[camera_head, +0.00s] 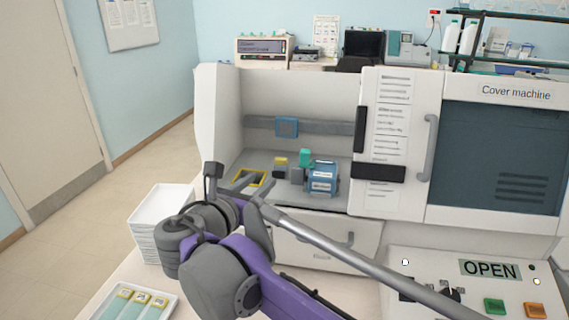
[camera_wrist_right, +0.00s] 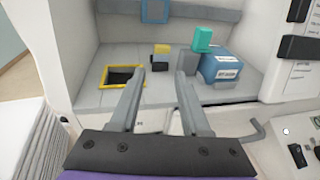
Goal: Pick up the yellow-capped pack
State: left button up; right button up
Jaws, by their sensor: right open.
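The yellow-capped pack (camera_head: 281,168) is a small dark block with a yellow top. It stands upright on the grey floor of the open bay, and it also shows in the right wrist view (camera_wrist_right: 161,54). My right gripper (camera_wrist_right: 162,77) is open and empty, with its two fingers pointing into the bay. In the wrist view the pack appears just beyond the fingertips, between them and apart from both. My right gripper shows at the bay's front in the head view (camera_head: 256,185). My left gripper is not in view.
A teal-capped pack (camera_wrist_right: 202,41) and a blue labelled box (camera_wrist_right: 222,67) stand right of the pack. A yellow-framed opening (camera_wrist_right: 104,78) lies left of it. White stacked trays (camera_head: 158,210) stand outside at left. A panel (camera_head: 480,285) reads OPEN.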

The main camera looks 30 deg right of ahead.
aim_at(280, 164)
jog(key=x, duration=0.4)
jog(key=shift+w+d, duration=0.1)
jog(key=shift+d, duration=0.05)
jog(key=x, duration=0.5)
jog(key=shift+d+r, duration=0.2)
jog(key=shift+r, duration=0.1)
grip_shut()
